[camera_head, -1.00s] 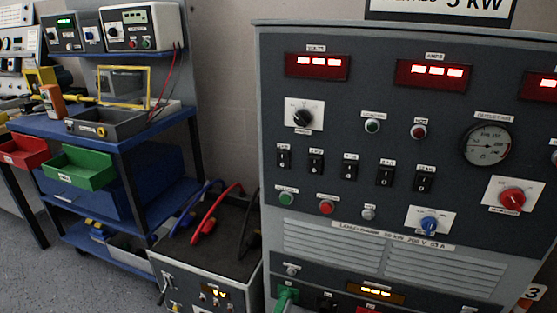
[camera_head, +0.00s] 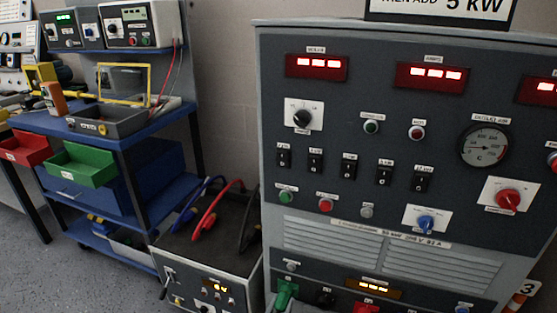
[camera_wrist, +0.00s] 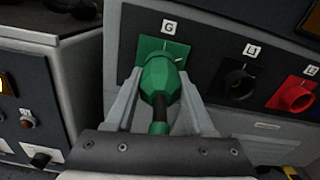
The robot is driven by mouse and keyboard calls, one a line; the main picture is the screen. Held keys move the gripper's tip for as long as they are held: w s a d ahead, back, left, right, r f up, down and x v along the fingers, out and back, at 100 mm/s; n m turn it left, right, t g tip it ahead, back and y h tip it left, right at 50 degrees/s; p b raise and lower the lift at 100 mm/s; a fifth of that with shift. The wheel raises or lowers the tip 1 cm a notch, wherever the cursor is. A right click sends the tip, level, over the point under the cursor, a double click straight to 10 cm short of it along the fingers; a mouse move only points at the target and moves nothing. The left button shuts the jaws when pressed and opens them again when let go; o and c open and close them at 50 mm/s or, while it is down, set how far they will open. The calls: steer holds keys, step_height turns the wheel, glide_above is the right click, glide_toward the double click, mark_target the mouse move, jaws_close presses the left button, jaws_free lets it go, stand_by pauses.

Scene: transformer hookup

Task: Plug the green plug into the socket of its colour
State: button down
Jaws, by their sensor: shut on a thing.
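The green plug (camera_wrist: 158,78) sits between the two grey fingers of my gripper (camera_wrist: 160,76), which is shut on it. Its black cable end points back toward the wrist. The plug's front lies over the green socket plate (camera_wrist: 178,49) under the label G and hides the socket's opening. The plug looks lined up with the socket and touching it, but I cannot tell how far in it sits. In the head view a green shape (camera_head: 286,292), plug or socket, shows at the lower left of the load bank panel.
A black socket (camera_wrist: 238,84) marked L1 and a red socket (camera_wrist: 294,95) sit to the right of the green one. The grey load bank (camera_head: 350,230) fills the right. A box with clamp leads (camera_head: 207,270) stands left of it. A blue cart (camera_head: 125,142) stands farther left.

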steer(key=shift+m, duration=1.2)
steer(key=shift+c, duration=0.9)
jaws_free()
steer(key=shift+p+v, duration=0.65)
steer(key=shift+v, duration=1.85)
steer(key=p+v, duration=0.2)
steer(key=v, duration=1.5)
steer(key=shift+s+p, duration=0.2)
steer(key=shift+p, duration=0.2)
